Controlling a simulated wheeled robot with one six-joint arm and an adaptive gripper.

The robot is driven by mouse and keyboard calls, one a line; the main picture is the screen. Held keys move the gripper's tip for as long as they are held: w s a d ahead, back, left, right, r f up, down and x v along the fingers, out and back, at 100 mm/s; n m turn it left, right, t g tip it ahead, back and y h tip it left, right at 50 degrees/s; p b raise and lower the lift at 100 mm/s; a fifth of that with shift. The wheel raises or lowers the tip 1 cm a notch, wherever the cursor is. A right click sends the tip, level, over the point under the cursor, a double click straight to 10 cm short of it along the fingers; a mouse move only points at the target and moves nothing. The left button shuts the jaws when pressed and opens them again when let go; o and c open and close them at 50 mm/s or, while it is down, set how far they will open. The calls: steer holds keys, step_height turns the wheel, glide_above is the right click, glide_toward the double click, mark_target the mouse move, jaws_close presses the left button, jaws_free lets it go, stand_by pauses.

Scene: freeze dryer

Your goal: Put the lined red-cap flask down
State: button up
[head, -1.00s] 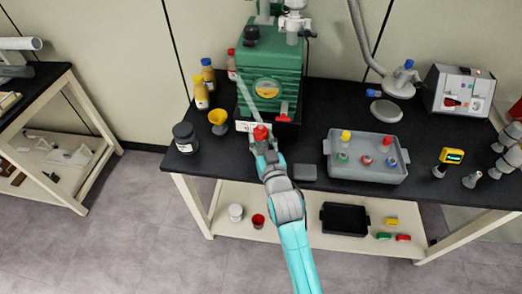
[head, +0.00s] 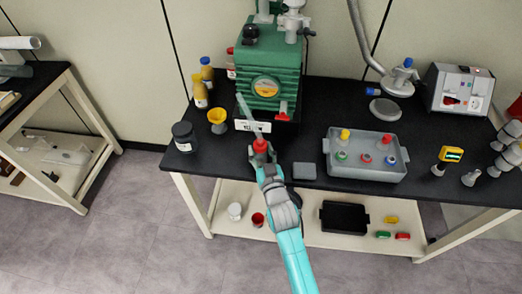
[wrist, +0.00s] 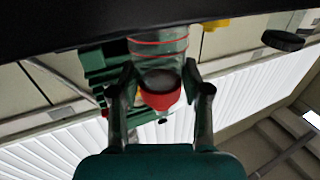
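The red-cap flask is in my gripper (wrist: 161,92), which is shut around it near the cap. In the wrist view its red cap (wrist: 162,97) sits between the two fingers, and its clear body (wrist: 160,50) with red lines extends away from me towards a dark edge. In the head view the red cap (head: 261,146) is at the front edge of the black bench (head: 230,165), in front of the green pump (head: 270,65). A pale translucent tube reaches up and left beyond the cap. Whether the flask touches the bench I cannot tell.
A flat grey pad (head: 305,171) lies right of my gripper, then a grey tray (head: 366,172) with several capped flasks. A yellow funnel (head: 217,117) and dark jar (head: 184,136) stand left. Bare bench lies between jar and gripper.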

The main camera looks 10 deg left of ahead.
steer(key=shift+o, duration=0.9)
steer(key=shift+r, duration=0.15)
steer(key=v, duration=1.2)
